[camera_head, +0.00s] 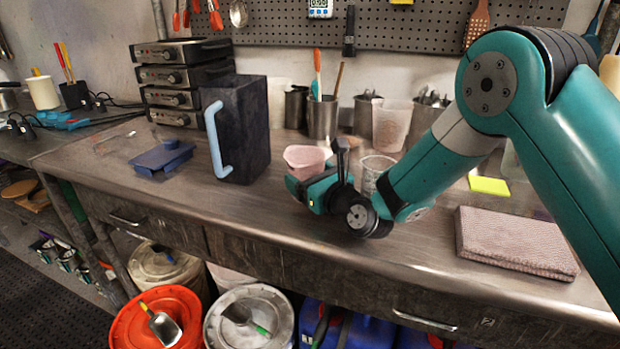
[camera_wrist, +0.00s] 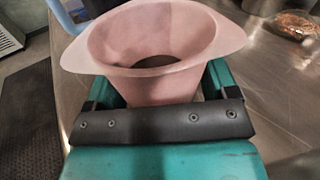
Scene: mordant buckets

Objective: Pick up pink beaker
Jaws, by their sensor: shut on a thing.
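The pink beaker (camera_head: 305,158) is at the middle of the workbench in the head view, partly hidden behind my gripper (camera_head: 302,188). In the wrist view the beaker (camera_wrist: 152,50) is upright with its wide mouth toward the camera, and its inside looks dark at the bottom. My gripper's teal fingers (camera_wrist: 155,88) lie on both sides of the beaker and are shut on it. I cannot tell whether its base touches the bench.
A dark pitcher with a light blue handle (camera_head: 240,130) stands left of the beaker. A clear cup (camera_head: 376,172) stands close on the right. Steel containers (camera_head: 322,118) are behind. A folded cloth (camera_head: 512,240) lies at the right. The bench front is clear.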

